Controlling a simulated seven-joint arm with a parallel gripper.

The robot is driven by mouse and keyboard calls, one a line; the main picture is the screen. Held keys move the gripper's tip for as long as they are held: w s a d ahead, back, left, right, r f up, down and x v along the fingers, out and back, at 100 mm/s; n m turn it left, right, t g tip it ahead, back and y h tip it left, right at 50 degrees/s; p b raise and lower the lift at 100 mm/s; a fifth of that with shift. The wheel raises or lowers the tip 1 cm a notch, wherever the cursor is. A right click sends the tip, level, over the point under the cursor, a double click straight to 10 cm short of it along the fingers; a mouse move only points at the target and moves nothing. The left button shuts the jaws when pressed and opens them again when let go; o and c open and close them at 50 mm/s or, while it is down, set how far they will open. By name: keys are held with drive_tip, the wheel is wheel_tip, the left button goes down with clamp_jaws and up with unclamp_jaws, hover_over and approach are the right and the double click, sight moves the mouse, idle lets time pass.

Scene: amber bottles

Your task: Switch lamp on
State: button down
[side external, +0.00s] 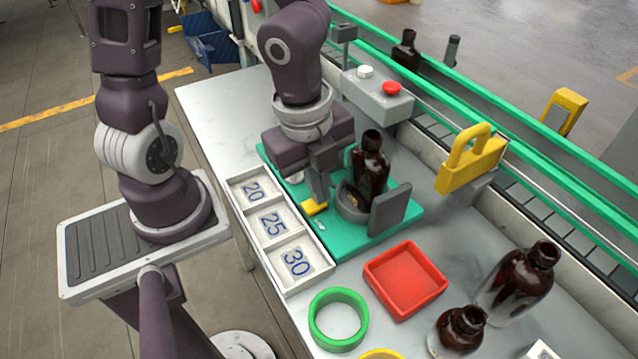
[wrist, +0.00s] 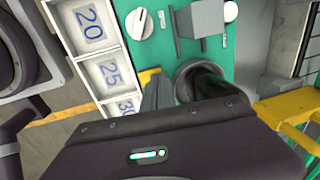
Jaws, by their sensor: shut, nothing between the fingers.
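My gripper (side external: 318,192) is shut and empty, pointing down over the green station plate (side external: 384,236). Its fingertips are close to a small yellow piece (side external: 315,207) on the plate; I cannot tell whether they touch it. The yellow piece also shows beside my fingers in the wrist view (wrist: 148,75). A white knob (wrist: 139,22) is on the plate in the wrist view. A dark amber bottle (side external: 371,165) stands upright in a grey round holder (side external: 350,203), right of my gripper, with a grey upright panel (side external: 390,209) beside it. I cannot tell which part is the lamp or whether it is lit.
A white tray marked 20, 25, 30 (side external: 293,287) lies left of the plate. A grey box with white and red buttons (side external: 378,98) stands behind. A red tray (side external: 405,280), green ring (side external: 338,320) and bottles (side external: 519,274) are in front. A yellow padlock-shaped block (side external: 470,160) stands by the conveyor.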

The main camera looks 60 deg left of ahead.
drive_tip(key=shift+w+f+g, duration=0.1)
drive_tip(key=shift+f+g, duration=0.1)
drive_tip(key=shift+g, duration=0.1)
drive_tip(key=shift+s+r, duration=0.2)
drive_tip(key=shift+s, duration=0.6)
drive_tip(key=shift+a+r, duration=0.1)
drive_tip(key=shift+r, duration=0.5)
wheel_tip(320, 180, up, 13)
drive_tip(key=s, duration=0.2)
drive_tip(key=shift+f, duration=0.15)
